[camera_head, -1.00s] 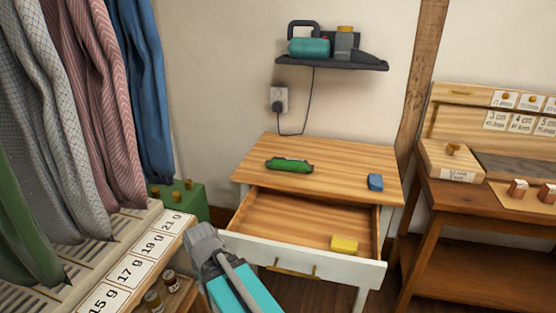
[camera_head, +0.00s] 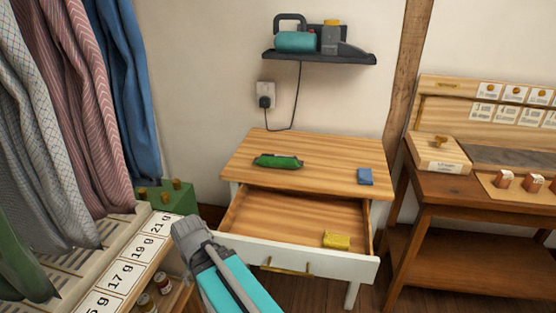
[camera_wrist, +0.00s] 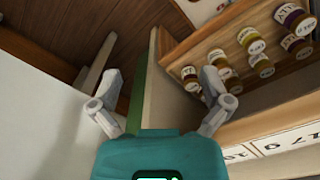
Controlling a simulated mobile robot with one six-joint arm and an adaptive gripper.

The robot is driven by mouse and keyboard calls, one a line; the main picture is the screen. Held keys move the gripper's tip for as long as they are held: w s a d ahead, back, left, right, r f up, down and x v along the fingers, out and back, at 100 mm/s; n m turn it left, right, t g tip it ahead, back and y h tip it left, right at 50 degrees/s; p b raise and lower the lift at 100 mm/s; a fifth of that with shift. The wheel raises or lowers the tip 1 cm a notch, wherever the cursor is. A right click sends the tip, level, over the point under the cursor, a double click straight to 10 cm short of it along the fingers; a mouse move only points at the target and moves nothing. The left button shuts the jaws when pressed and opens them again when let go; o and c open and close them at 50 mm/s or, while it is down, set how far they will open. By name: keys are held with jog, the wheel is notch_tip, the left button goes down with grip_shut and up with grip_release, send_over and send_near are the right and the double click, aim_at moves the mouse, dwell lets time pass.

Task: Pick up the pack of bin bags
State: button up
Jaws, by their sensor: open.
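A green pack (camera_head: 278,161), seemingly the bin bags, lies on the wooden top of a small white table (camera_head: 325,160), left of the middle. My gripper (camera_wrist: 162,80) is open and empty in the wrist view, its two fingers spread wide. In the head view my arm's grey end (camera_head: 190,236) is at the lower left, in front of the table and below the pack, apart from it. The fingertips cannot be made out there. The pack is not in the wrist view.
The table's drawer (camera_head: 300,253) stands open with a yellow block (camera_head: 337,240) inside. A blue block (camera_head: 365,176) lies on the tabletop's right. Clothes hang at left above a numbered rack (camera_head: 125,275). A shelf of jars (camera_wrist: 245,45) is close to my gripper's right.

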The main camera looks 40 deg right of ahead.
jog(key=w+d+r+p, duration=0.1)
jog(key=w+r+p, duration=0.2)
jog(key=r+p, duration=0.75)
jog(key=n+g+h+p, duration=0.1)
jog(key=n+g+h, duration=0.3)
jog(key=n+h, duration=0.5)
send_near(270, 158)
jog(key=a+m+h, duration=0.2)
jog(key=a, duration=0.1)
jog(key=shift+d+f, duration=0.1)
jog(key=shift+f, duration=0.3)
jog(key=b+x, duration=0.3)
jog(key=x, duration=0.4)
jog(key=shift+w+d+f+b, duration=0.1)
jog(key=shift+d+f+b, duration=0.1)
jog(key=shift+b, duration=0.15)
jog(key=shift+s+d+f, duration=0.2)
jog(key=shift+d, duration=0.35)
